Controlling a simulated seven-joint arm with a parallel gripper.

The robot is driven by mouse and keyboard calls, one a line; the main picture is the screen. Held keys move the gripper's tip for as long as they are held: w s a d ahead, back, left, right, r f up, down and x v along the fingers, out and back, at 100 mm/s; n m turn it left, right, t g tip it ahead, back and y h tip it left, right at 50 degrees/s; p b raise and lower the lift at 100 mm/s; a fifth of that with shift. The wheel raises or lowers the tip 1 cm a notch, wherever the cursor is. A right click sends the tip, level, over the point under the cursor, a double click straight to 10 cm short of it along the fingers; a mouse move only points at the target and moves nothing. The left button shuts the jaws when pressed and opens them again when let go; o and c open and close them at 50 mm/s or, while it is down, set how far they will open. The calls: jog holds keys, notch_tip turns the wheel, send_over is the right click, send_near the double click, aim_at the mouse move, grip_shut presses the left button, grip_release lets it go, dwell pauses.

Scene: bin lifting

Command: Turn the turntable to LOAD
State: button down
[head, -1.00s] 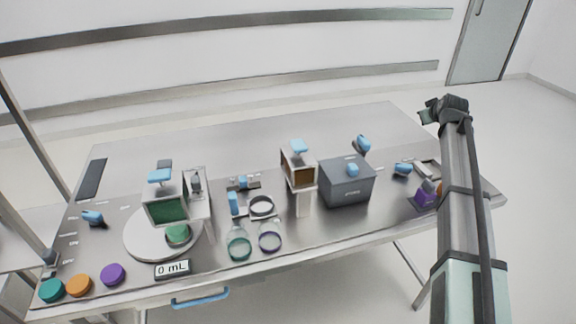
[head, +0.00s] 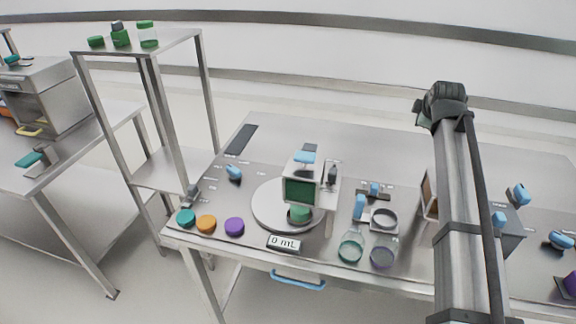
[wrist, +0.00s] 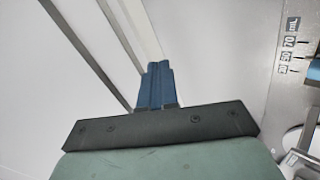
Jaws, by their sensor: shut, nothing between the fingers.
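The turntable (head: 268,212) is a pale grey disc on the left part of the table in the head view. A green-fronted box with a blue top handle (head: 305,154) stands over its right side, and a green-capped item (head: 299,214) sits at its front right. Small marks line the table left of the disc, too small to read here. A blue lever (head: 233,173) stands behind the disc's left side. My gripper (wrist: 155,70) shows in the wrist view with its blue fingers together and empty. Its fingertips are not visible in the head view.
Teal, orange and purple (head: 234,226) caps lie at the front left. A "0 mL" display (head: 285,244) stands in front of the disc, with glass jars (head: 351,246) to its right. A metal shelf rack (head: 150,60) stands left of the table.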

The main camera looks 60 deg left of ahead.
jog(key=s+a+r+n+g, duration=0.1)
jog(key=s+a+n, duration=0.2)
jog(key=s+a, duration=0.3)
jog(key=s+a+r+n, duration=0.1)
jog(key=s+a+n, duration=0.1)
jog(key=s+a, duration=0.5)
jog(key=m+g, duration=0.2)
jog(key=m, duration=0.1)
send_over(234, 172)
jog(key=w+d, duration=0.6)
notch_tip(234, 172, down, 7)
jog(key=s+f+m, duration=0.3)
jog(key=s, duration=0.5)
jog(key=s+f+m, duration=0.2)
jog(key=s+m, duration=0.1)
jog(key=s, duration=0.5)
jog(key=x, duration=1)
jog(key=shift+s+a, duration=0.1)
jog(key=shift+a, duration=0.1)
jog(key=shift+w+a+f, duration=0.1)
jog(key=shift+w+a, duration=0.1)
jog(key=shift+w, duration=0.3)
jog(key=shift+w+a, duration=0.2)
jog(key=shift+w, duration=0.3)
jog(key=shift+w+a, duration=0.3)
jog(key=shift+w, duration=0.65)
